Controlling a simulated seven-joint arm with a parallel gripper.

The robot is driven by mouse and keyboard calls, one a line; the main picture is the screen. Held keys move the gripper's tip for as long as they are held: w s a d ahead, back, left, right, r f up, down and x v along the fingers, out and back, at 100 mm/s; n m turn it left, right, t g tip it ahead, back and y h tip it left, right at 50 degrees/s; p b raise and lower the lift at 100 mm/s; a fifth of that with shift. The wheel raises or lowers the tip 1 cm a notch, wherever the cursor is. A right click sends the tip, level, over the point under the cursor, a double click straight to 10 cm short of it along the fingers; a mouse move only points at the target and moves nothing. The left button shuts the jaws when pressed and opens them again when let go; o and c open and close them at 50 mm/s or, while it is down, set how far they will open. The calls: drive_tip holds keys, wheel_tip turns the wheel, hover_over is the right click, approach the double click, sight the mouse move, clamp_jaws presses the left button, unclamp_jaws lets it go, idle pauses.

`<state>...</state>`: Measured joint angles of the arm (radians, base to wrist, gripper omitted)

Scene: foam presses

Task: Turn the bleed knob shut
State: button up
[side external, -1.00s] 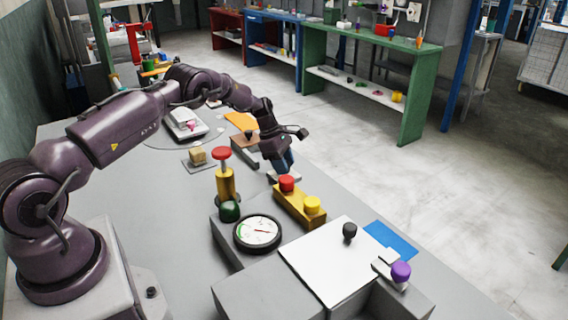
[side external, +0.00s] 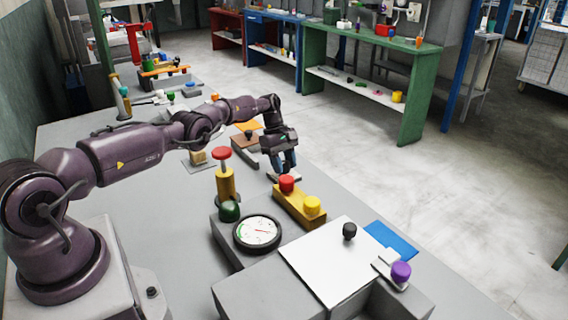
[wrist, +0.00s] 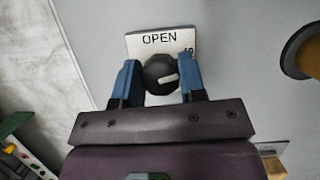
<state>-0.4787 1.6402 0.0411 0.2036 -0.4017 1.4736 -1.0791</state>
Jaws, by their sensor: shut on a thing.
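The bleed knob (wrist: 154,74) is round and black with a white pointer mark, which points right and slightly up in the wrist view. It sits on a white plate (wrist: 135,44) that reads OPEN along its top; a second label at the plate's right is mostly hidden by a finger. My gripper (wrist: 158,80) has its two blue fingers on either side of the knob and is shut on it. In the side view my gripper (side external: 283,168) points down over the plate (side external: 271,177), and the knob is hidden there.
A yellow block with red (side external: 287,183) and yellow (side external: 312,205) buttons stands close in front of my gripper. A red-topped yellow post (side external: 226,180) and a dial gauge (side external: 257,233) stand nearby. Free floor lies beyond the bench to the right.

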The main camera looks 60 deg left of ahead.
idle(0.4)
drive_tip(key=o, duration=0.9)
drive_tip(key=r, duration=0.6)
drive_tip(key=a+r, duration=0.1)
drive_tip(key=r, duration=0.2)
drive_tip(key=shift+r, duration=0.4)
